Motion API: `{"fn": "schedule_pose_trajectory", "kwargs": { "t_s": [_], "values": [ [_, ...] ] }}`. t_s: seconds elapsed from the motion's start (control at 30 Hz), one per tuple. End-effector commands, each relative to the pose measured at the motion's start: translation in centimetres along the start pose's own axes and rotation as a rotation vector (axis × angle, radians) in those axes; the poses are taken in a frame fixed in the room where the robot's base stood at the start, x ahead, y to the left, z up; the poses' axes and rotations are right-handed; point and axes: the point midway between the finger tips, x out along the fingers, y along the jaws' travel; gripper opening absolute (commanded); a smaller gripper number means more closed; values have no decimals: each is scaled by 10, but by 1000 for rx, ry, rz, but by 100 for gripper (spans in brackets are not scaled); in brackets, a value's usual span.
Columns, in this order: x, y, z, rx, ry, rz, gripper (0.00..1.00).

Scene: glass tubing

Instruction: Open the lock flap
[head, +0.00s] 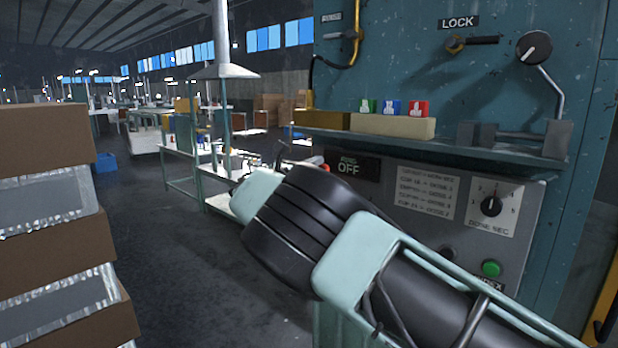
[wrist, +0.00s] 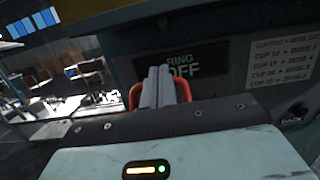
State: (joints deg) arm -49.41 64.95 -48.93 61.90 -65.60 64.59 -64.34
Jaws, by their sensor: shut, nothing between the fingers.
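The LOCK label (head: 458,22) is high on the teal machine front in the head view. In the head view my arm hides most of the gripper. The lock fitting is outside the wrist view.
A ledge (head: 350,139) with green, blue and red pieces in a beige block (head: 392,125) sticks out between sign and lock. A dial (head: 491,205) and green button (head: 491,268) are on the lower panel. Boxes (head: 45,170) stand left; open floor lies between.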

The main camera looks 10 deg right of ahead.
Motion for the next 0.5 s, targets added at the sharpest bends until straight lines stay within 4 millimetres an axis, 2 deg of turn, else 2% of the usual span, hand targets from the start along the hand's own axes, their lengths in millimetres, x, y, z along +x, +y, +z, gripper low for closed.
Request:
{"fn": "schedule_pose_trajectory", "kwargs": {
  "t_s": [0.2,0.5],
  "values": [
    [22,0,9,-1,-1,-1,0],
    [26,0,8,0,-1,0,0]
  ]
}}
